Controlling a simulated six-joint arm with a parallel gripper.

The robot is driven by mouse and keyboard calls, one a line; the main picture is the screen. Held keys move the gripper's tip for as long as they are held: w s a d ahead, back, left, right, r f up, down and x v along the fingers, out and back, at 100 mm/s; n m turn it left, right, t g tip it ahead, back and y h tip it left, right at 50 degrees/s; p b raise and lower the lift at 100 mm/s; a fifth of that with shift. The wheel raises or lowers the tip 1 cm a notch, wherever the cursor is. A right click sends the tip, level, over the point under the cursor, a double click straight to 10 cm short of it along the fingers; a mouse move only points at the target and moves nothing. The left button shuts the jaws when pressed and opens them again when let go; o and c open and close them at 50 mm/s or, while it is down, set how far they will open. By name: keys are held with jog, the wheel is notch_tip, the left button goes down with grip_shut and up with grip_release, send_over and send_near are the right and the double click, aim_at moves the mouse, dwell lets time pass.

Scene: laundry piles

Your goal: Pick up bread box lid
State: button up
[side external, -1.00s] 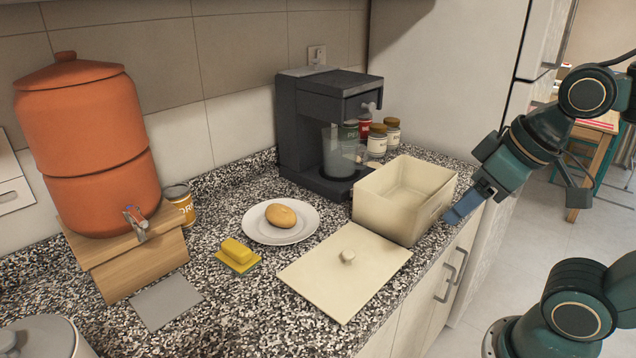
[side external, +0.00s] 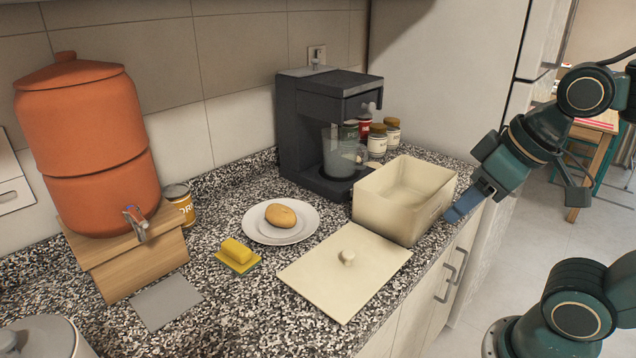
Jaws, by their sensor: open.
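The bread box lid (side external: 335,280) is a flat cream panel lying on the speckled counter, with a small round knob (side external: 347,257) on top. The cream bread box (side external: 385,215) stands open behind it to the right and looks empty. My gripper (side external: 463,208) is open beside the right side of the box, near the counter's edge. It is apart from the lid, with the box lying between them. Its blue fingers are seen edge-on, and nothing shows between them.
A bread roll (side external: 281,216) lies on a white plate (side external: 256,232) left of the box. A yellow sponge (side external: 237,251) lies left of the lid. A coffee machine (side external: 300,130), several jars (side external: 377,142) and an orange dispenser (side external: 85,140) stand behind.

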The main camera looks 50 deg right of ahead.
jog(key=w+d+f+n+g+y, duration=0.1)
jog(key=w+f+n+g+y, duration=0.1)
jog(key=w+n, duration=0.4)
jog(key=w+d+f+n+g+y, duration=0.1)
jog(key=w+f+n, duration=0.4)
jog(key=w, duration=0.6)
jog(key=shift+d+n+g+y, duration=0.4)
jog(key=shift+d+n+y, duration=0.2)
jog(key=shift+n, duration=0.6)
send_over(350, 252)
jog(key=d, duration=0.2)
jog(key=shift+s+d+f, duration=0.1)
jog(key=shift+s+f, duration=0.05)
jog(key=shift+f, duration=1.85)
jog(key=shift+s+f, duration=0.15)
jog(key=shift+f, duration=1.8)
jog(key=shift+f, duration=0.15)
jog(key=shift+x, duration=2.4)
jog(key=shift+s, duration=0.1)
